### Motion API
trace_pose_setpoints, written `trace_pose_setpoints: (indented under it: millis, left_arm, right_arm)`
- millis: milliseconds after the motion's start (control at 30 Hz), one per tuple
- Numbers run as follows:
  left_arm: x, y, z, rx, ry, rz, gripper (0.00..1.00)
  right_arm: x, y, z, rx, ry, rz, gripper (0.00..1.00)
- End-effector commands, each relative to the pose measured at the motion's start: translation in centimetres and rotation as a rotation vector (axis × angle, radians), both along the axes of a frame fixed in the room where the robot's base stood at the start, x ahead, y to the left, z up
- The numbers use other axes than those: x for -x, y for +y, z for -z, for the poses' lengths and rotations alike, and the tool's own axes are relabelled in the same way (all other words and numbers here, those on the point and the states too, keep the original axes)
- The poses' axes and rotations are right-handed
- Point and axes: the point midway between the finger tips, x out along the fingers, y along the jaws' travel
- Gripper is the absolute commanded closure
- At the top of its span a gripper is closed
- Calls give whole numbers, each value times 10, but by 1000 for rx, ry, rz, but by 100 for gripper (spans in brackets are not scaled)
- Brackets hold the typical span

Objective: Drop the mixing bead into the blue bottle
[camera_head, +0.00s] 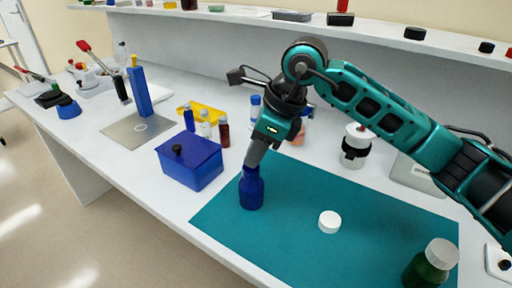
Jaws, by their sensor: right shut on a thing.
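The blue bottle (251,190) stands upright on the teal mat (300,252), near its left side. My right gripper (250,163) points down at the bottle's mouth, with its grey fingertips right at the top of the bottle. I cannot tell whether they touch the rim or reach inside it. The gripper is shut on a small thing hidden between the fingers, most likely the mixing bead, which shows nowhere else. A white cap (329,222) lies on the mat to the right of the bottle. My left gripper is not in view.
A blue box (190,162) with a black knob stands left of the bottle. Behind it are small vials (224,131) and a yellow tray (203,112). A green white-capped bottle (428,267) stands at the front right. The middle of the mat is mostly clear.

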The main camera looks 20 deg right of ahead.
Motion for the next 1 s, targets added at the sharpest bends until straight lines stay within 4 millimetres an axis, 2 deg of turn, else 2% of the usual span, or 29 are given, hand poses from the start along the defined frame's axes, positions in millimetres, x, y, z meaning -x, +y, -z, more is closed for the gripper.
trace_pose_setpoints:
  millis: [433, 467, 733, 1000]
  left_arm:
    - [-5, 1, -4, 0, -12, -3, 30]
    - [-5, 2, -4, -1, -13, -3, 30]
    - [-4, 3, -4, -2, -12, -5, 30]
    - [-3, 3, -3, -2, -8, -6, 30]
  right_arm:
    - [0, 0, 0, 0, 1, 0, 100]
    - [0, 0, 0, 0, 1, 0, 84]
    - [0, 0, 0, 0, 1, 0, 58]
    - [0, 0, -1, 0, 0, 0, 56]
